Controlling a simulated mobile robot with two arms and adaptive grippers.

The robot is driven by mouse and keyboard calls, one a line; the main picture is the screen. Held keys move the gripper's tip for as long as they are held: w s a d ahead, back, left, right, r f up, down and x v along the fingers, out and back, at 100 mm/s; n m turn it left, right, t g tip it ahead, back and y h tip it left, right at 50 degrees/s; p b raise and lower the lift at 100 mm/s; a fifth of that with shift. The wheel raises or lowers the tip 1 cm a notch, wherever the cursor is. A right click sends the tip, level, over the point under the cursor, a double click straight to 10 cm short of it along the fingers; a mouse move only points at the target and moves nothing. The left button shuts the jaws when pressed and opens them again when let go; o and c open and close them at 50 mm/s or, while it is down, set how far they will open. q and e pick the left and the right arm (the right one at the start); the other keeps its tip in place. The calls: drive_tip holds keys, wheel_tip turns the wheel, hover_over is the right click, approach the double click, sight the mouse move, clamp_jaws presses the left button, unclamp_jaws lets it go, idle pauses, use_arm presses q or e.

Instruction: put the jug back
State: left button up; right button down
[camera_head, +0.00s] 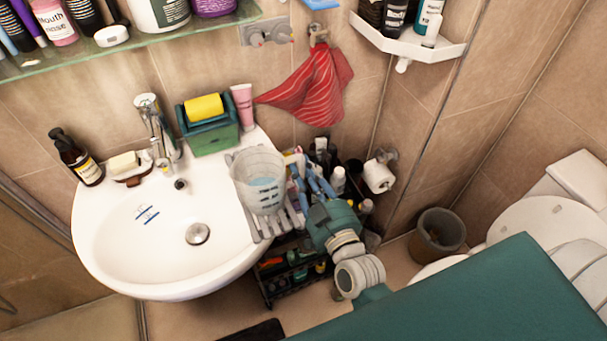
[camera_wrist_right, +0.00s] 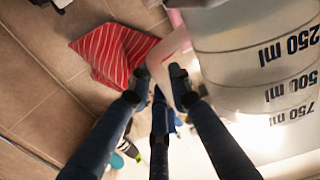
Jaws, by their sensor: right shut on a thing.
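The jug (camera_head: 258,182) is a translucent measuring jug with a bluish patch showing through its wall. My right gripper (camera_head: 303,178) is shut on the jug's handle, on the jug's right side. In the right wrist view the jug (camera_wrist_right: 255,70) shows dark 250, 500 and 750 ml marks, and the fingers (camera_wrist_right: 163,85) close around the pale handle. My left gripper is not in view.
A red striped towel (camera_head: 315,85) hangs behind. A crowded dark cart (camera_head: 285,292) stands below the gripper.

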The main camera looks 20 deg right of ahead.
drive_tip(key=shift+r, duration=0.2)
drive_tip(key=shift+s+f, duration=0.15)
drive_tip(key=c, duration=1.6)
unclamp_jaws()
drive_tip(key=shift+f, duration=0.1)
drive_tip(key=s, duration=0.4)
drive_tip(key=s+b, duration=0.1)
drive_tip(key=s, duration=0.7)
drive_tip(key=shift+d+r, duration=0.1)
drive_tip(key=shift+r, duration=0.15)
